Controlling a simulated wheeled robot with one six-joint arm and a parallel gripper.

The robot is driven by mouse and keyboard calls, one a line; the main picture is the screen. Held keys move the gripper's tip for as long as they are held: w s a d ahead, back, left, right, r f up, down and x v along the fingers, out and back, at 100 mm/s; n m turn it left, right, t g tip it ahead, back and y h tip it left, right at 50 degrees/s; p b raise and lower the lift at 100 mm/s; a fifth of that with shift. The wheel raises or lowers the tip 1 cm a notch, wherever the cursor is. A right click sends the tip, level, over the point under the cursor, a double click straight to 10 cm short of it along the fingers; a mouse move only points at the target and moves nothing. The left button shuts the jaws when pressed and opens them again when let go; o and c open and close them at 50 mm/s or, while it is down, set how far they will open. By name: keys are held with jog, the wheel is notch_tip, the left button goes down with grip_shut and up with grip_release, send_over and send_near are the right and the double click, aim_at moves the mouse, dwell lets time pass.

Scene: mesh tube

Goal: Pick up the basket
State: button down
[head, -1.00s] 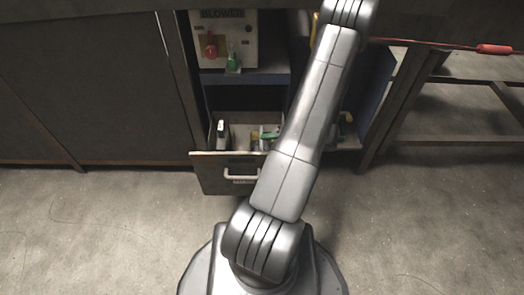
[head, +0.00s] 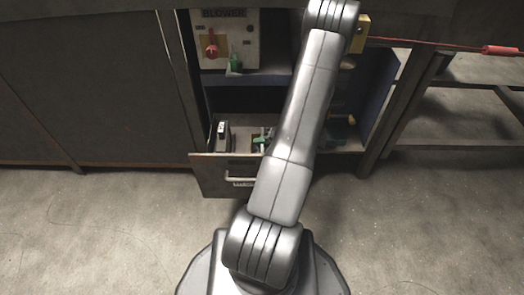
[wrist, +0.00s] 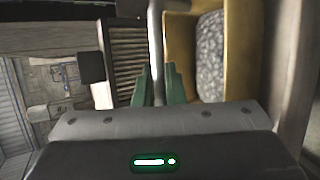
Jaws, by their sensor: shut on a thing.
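The yellow basket (wrist: 180,60) is in the right half of the wrist view, with grey, rough-textured contents (wrist: 211,55) inside. My gripper (wrist: 158,84) has two green fingers closed on a pale, narrow bar at the basket's left side. A yellow piece (head: 361,33), which looks like part of the basket, shows beside my arm near the top of the head view. It is above the open drawer. My arm hides most of it and the gripper there.
An open drawer (head: 238,178) holds a dark box (head: 222,136) and small green items. A dark blue side wall (head: 378,92) bounds the right. The floor in front is clear.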

jog(key=shift+r, duration=0.15)
jog(key=shift+r+p, duration=2.1)
jog(key=shift+r, duration=2.75)
